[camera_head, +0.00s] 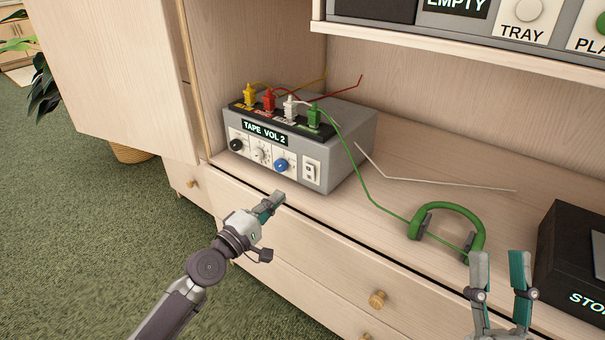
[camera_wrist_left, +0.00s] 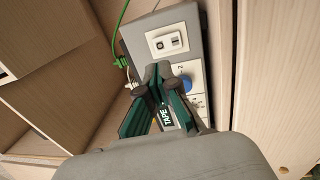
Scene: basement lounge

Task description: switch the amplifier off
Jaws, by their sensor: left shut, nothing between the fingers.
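The grey amplifier (camera_head: 345,140) stands on the cabinet shelf, with a "TAPE VOL 2" display, black, white and blue knobs and a white rocker switch (camera_head: 311,170) at the right end of its front. The switch also shows in the left wrist view (camera_wrist_left: 167,42); I cannot tell its position for sure. My left gripper (camera_head: 276,198) is shut and empty, in front of the amplifier, below and left of the switch and apart from it. My right gripper (camera_head: 501,256) is open and empty at the lower right, near the green headphones.
Yellow, red, white and green plugs (camera_head: 313,117) stand on the amplifier's top. The green cable runs to the headphones (camera_head: 473,226). A black box (camera_head: 572,248) sits at the right. An upper unit (camera_head: 515,42) overhangs the shelf. An open door (camera_head: 122,68) is at the left.

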